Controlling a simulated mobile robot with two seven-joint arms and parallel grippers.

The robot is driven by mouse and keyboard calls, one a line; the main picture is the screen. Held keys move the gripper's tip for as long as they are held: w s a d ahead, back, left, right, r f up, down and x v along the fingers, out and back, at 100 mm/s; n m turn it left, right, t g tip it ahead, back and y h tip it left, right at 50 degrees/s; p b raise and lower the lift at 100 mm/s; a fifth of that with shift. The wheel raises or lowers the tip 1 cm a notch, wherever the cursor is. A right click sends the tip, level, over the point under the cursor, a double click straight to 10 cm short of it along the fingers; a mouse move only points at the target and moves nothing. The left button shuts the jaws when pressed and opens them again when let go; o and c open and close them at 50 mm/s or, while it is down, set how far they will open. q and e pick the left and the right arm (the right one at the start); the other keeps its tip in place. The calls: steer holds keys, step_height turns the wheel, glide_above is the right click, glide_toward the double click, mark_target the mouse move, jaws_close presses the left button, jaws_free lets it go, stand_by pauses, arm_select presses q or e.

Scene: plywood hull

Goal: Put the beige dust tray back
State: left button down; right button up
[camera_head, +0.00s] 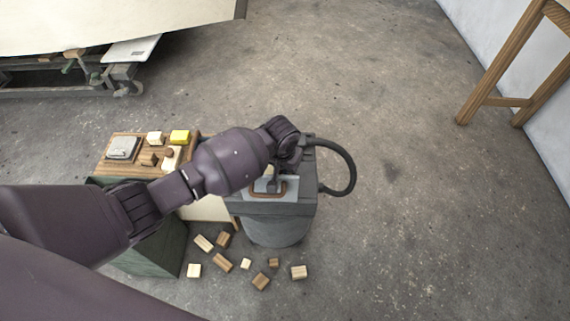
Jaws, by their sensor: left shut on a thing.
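A beige panel (208,210), which looks like the dust tray, shows below my left forearm, between the green cabinet and the grey dust machine (300,208). My arm hides part of it. The machine has a round drum below, a boxy top and a black hose. A brown loop handle (268,195) lies over a pale grey plate on its top. My left gripper (272,184) points down there and is shut on what looks like this handle. The fingertips are small and partly hidden, and whether the handle belongs to the tray cannot be told. My right gripper is not in view.
Several wood blocks (222,263) lie on the floor before the machine. A green cabinet (165,247) with a wooden top holding blocks stands left. A workbench (70,88) is at upper left, wooden legs (505,65) at upper right. The floor on the right is clear.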

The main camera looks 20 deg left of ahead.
arm_select(q)
steer(key=shift+w+r, duration=0.1)
steer(key=shift+r, duration=0.2)
steer(key=shift+f, duration=0.4)
steer(key=shift+f, duration=0.25)
steer(key=c, duration=1.1)
jaws_free()
steer(key=shift+c, duration=0.2)
